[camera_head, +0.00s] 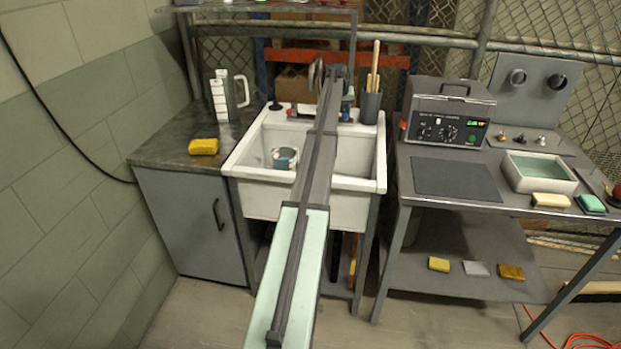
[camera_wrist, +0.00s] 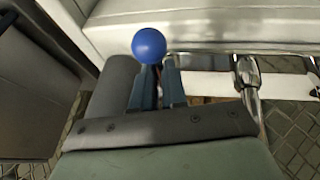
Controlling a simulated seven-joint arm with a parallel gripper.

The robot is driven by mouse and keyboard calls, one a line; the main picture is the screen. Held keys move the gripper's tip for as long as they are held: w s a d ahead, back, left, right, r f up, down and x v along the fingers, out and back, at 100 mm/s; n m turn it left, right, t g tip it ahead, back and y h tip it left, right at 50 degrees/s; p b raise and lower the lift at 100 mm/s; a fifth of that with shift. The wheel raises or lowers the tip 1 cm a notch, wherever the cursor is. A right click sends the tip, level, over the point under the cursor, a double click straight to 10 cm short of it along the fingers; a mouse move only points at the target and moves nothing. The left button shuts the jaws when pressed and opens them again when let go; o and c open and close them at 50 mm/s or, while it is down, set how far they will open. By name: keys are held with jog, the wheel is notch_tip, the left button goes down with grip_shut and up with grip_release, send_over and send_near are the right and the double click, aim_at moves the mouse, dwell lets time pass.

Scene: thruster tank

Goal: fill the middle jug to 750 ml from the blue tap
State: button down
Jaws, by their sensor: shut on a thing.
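In the wrist view the fingers of my gripper (camera_wrist: 159,78) are shut at a blue ball knob (camera_wrist: 149,45), which appears to belong to the blue tap. A chrome tap part (camera_wrist: 248,82) shows to their right. In the head view my arm crosses the sink (camera_head: 255,170) and hides most of the taps. A grey-blue vessel (camera_head: 285,158) sits in the left part of the sink. A white jug (camera_head: 219,98) with a handle stands on the counter to the left. I cannot tell which vessel is the middle jug, nor its water level.
A yellow sponge (camera_head: 203,147) lies on the left counter (camera_head: 160,152). A dark holder (camera_head: 370,107) with wooden handles stands at the sink's back right. The right bench carries a grey device (camera_head: 447,115), a dark mat (camera_head: 455,180) and a white basin (camera_head: 540,182).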

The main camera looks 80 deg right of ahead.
jog(key=shift+s+a, duration=0.1)
jog(key=shift+s, duration=0.1)
dwell(0.4)
jog(key=shift+s, duration=0.75)
dwell(0.3)
jog(key=shift+w, duration=1.1)
jog(key=shift+s+d, duration=0.15)
jog(key=shift+s, duration=0.5)
jog(key=shift+s+d, duration=0.15)
jog(key=shift+s, duration=0.5)
